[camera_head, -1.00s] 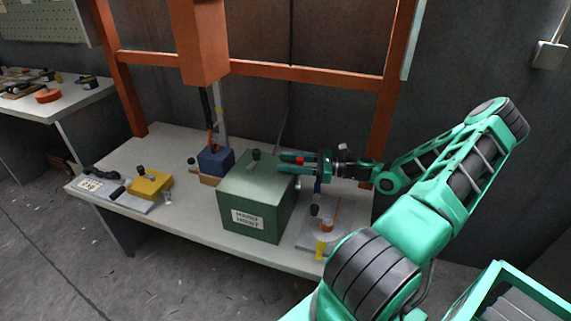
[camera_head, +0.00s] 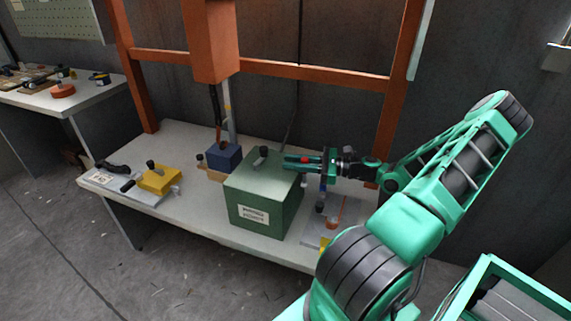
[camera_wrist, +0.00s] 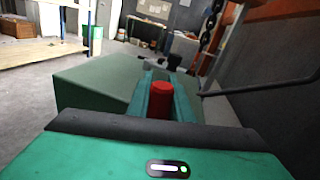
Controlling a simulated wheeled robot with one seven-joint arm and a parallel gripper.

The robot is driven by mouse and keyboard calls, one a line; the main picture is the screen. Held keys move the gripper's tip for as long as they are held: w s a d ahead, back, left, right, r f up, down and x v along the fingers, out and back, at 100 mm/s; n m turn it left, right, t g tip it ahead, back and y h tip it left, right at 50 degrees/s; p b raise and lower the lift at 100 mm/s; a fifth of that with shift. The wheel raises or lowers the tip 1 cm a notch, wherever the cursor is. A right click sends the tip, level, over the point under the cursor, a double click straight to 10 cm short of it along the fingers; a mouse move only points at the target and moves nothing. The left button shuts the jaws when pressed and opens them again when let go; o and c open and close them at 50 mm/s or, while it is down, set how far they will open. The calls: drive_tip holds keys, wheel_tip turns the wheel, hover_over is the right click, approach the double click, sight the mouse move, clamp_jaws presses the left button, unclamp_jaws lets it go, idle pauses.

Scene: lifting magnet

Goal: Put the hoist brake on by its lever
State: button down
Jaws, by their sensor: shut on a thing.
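The green hand hoist box (camera_head: 260,203) stands on the bench with a white label on its front. A dark knob (camera_head: 262,154) sits on its top. My gripper (camera_head: 303,161) is level at the right side of the box, near its top edge. It is shut on a red grip (camera_wrist: 161,100), which I take to be the brake lever's end; the red also shows between the fingers in the head view. The lever's lower part is hidden by my gripper and the box. The box's green top (camera_wrist: 95,85) lies just beyond the fingers in the wrist view.
A blue block (camera_head: 224,156) hangs or stands left of the box under the orange column (camera_head: 213,45). A yellow block (camera_head: 157,180) sits on a grey plate farther left. A grey plate with small parts (camera_head: 325,212) lies right of the box, below my gripper. Orange posts frame the bench.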

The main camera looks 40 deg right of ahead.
drive_tip(key=c, duration=1.6)
unclamp_jaws()
drive_tip(key=v, duration=1)
drive_tip(key=shift+s+d+f, duration=0.15)
drive_tip(key=shift+s+d, duration=0.05)
drive_tip(key=shift+s, duration=0.05)
